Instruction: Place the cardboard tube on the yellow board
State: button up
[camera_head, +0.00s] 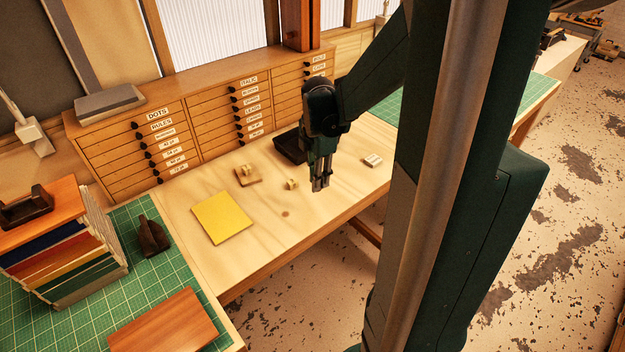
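The yellow board (222,222) lies flat on the pale wooden table, left of centre, and its top looks bare. My gripper (320,187) points down over the table, to the right of the board. Its fingers look close together, but they are too small to tell whether they are open or shut, or hold anything. A small tan piece (292,184) sits on the table just left of my gripper. It may be the cardboard tube, but its shape is too small to be sure.
A small brown pad (256,181) with a tan piece on it lies behind the board. A dark tray (288,149) stands behind my gripper, and a pale small item (372,160) lies to its right. Drawer cabinets (175,140) line the back. The table's front edge (300,249) is clear.

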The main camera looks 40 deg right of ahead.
jog(key=r+n+p, duration=0.1)
jog(key=n+p, duration=0.5)
send_over(221, 215)
jog(key=shift+r, duration=0.15)
dwell(0.5)
jog(key=shift+f, duration=2.95)
jog(key=shift+f, duration=2.05)
jog(key=shift+f, duration=0.2)
